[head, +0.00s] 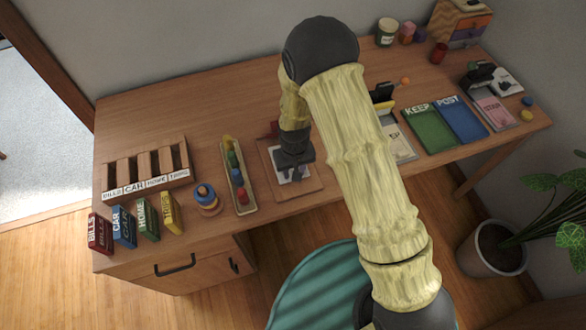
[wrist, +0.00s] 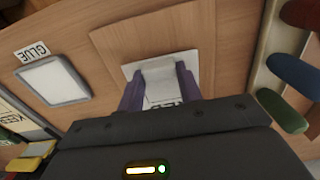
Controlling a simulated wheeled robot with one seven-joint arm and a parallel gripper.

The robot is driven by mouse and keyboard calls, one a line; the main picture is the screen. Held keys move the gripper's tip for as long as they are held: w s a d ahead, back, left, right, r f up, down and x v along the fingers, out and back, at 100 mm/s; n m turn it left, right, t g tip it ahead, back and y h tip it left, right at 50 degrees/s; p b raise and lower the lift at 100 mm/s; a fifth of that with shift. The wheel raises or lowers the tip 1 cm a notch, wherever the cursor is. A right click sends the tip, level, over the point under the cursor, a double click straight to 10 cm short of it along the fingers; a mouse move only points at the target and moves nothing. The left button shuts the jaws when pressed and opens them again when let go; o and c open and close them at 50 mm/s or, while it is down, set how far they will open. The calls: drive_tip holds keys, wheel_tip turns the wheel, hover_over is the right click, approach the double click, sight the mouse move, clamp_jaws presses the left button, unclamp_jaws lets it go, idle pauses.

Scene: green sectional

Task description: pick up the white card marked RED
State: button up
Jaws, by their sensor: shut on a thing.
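A white card (wrist: 160,68) lies between the purple fingers of my gripper (wrist: 159,88) in the wrist view. My gripper is shut on it. Dark lettering shows on its near part, but the palm cuts it off and I cannot read it whole. In the head view my gripper (head: 295,168) points down over a brown wooden board (head: 308,184), and only a bit of white shows under it. I cannot tell whether the card is clear of the board.
Left of the board is a tray (head: 250,207) of coloured pegs, a ringed stacker (head: 206,203) and a slotted rack (head: 150,182). Right are a white pad (head: 402,150), a green KEEP tray (head: 428,130) and a blue POST tray (head: 462,121). The desk's back left is clear.

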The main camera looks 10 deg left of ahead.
wheel_tip(320, 180, up, 9)
drive_tip(key=shift+r+b, duration=0.2)
drive_tip(key=shift+b, duration=0.25)
drive_tip(key=shift+d+f, duration=0.1)
idle(0.4)
